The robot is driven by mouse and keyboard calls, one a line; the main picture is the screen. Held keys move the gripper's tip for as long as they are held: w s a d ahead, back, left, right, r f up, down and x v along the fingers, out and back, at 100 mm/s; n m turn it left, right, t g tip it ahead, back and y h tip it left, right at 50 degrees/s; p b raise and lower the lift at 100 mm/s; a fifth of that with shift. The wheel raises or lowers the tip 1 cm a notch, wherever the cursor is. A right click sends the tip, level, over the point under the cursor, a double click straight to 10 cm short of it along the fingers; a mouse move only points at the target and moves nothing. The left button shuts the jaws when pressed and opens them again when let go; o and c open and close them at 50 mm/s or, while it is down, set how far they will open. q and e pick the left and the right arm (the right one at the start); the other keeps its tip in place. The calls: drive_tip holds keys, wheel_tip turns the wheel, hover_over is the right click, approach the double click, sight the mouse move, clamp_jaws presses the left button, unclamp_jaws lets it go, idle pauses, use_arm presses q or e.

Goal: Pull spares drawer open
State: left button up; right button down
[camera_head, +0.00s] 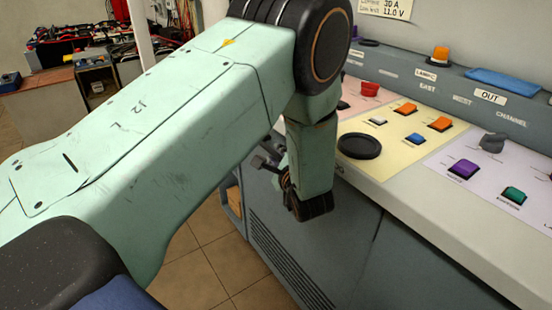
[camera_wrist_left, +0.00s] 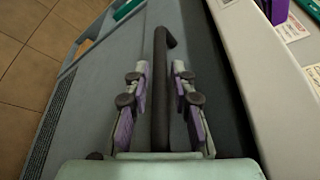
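My left gripper (camera_wrist_left: 160,100) is open in the left wrist view, its two purple-padded fingers apart. A dark bar with a bent far end, which looks like a handle (camera_wrist_left: 160,75), runs lengthwise between them. A gap shows on each side of the bar, so the fingers are not closed on it. Behind it is the grey cabinet front (camera_wrist_left: 203,75); no label marks which part is the spares drawer. In the head view my left gripper (camera_head: 272,165) is partly hidden behind my wrist, close to the cabinet front (camera_head: 345,250). My right gripper is not in view.
A control console (camera_head: 425,195) with coloured buttons and a black round knob (camera_head: 359,146) overhangs the cabinet at right. A vent grille (camera_head: 285,265) lies low on the cabinet. Tiled floor (camera_head: 215,255) is clear to the left. A cluttered bench (camera_head: 50,105) stands behind.

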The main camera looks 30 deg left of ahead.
use_arm(q)
drive_tip(key=shift+w+a+f, duration=0.1)
drive_tip(key=shift+w+a, duration=0.2)
drive_tip(key=shift+a, duration=0.1)
clamp_jaws()
idle(0.4)
